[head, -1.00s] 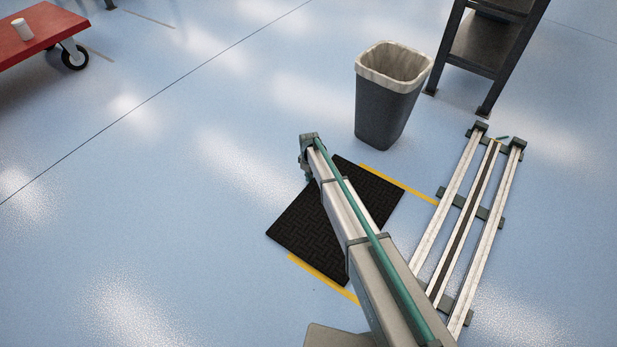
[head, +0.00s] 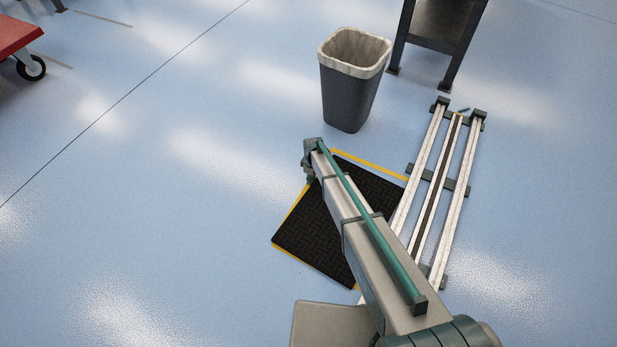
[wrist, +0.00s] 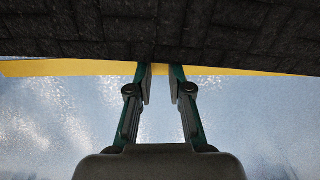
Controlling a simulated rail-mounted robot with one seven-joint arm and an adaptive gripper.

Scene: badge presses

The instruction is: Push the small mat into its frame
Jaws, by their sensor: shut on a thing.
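The small mat (head: 312,236) is black with a ribbed pattern and lies flat on the floor. Its frame is a yellow outline (head: 368,165), showing along the mat's far and left edges; my arm hides much of its right and near sides. My gripper (head: 309,177) is low at the mat's far left edge. In the wrist view the dark mat (wrist: 80,28) fills the top, with a yellow strip (wrist: 60,68) along its edge. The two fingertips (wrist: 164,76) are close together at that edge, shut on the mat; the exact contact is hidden.
A grey bin (head: 350,95) with a pale liner stands beyond the mat. A floor rail track (head: 437,190) runs at the right, near a dark shelf stand (head: 440,35). A red cart (head: 15,38) is at far left. The floor left of the mat is clear.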

